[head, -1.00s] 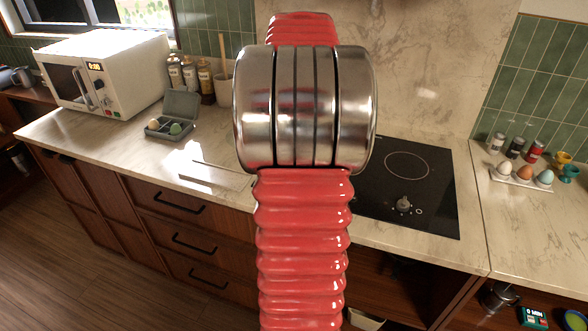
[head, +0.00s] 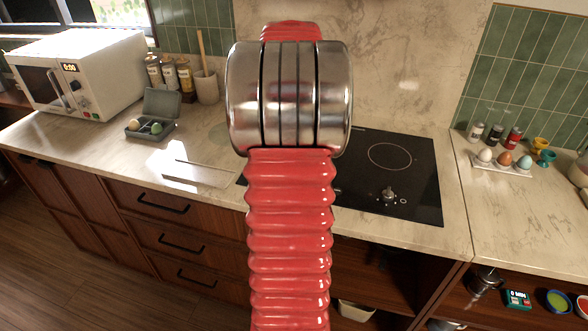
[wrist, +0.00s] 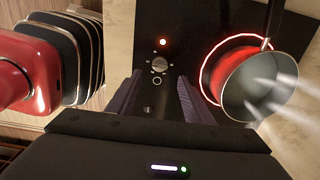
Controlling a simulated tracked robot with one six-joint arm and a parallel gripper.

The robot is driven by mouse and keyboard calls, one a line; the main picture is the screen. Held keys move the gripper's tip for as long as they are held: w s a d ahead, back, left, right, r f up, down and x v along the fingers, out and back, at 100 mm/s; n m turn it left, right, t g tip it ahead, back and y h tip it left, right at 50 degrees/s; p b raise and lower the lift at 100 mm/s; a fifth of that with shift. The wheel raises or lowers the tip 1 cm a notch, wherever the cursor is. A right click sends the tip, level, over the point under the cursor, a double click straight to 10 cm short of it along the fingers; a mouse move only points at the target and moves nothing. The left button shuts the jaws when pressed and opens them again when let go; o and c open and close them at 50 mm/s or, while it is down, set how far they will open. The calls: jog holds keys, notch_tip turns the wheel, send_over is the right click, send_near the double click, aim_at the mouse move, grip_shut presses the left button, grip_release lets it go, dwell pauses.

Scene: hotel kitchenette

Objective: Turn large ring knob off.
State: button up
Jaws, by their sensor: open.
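The black cooktop (head: 420,165) is set in the marble counter. In the head view a round knob (head: 389,194) stands at its front right, with a small circle mark beside it. In the wrist view a knob (wrist: 159,64) ringed by pale dots has a lit red light (wrist: 163,42) above it. The large ring (wrist: 207,64) glows red under a grey pan (wrist: 258,87). My gripper (wrist: 160,76) is open, its two dark fingers on either side of the knob's line; contact cannot be told. In the head view my red arm hides the gripper and the cooktop's left part.
Eggs on a white tray (head: 503,164) stand right of the cooktop. A white microwave (head: 110,72) and grey egg box (head: 160,105) stand left.

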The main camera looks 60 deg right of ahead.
notch_tip(320, 180, down, 9)
jog(key=shift+f, duration=0.2)
dwell(0.4)
jog(key=c, duration=1)
jog(key=shift+w+d, duration=0.1)
jog(key=shift+d, duration=0.05)
jog(key=shift+c, duration=0.3)
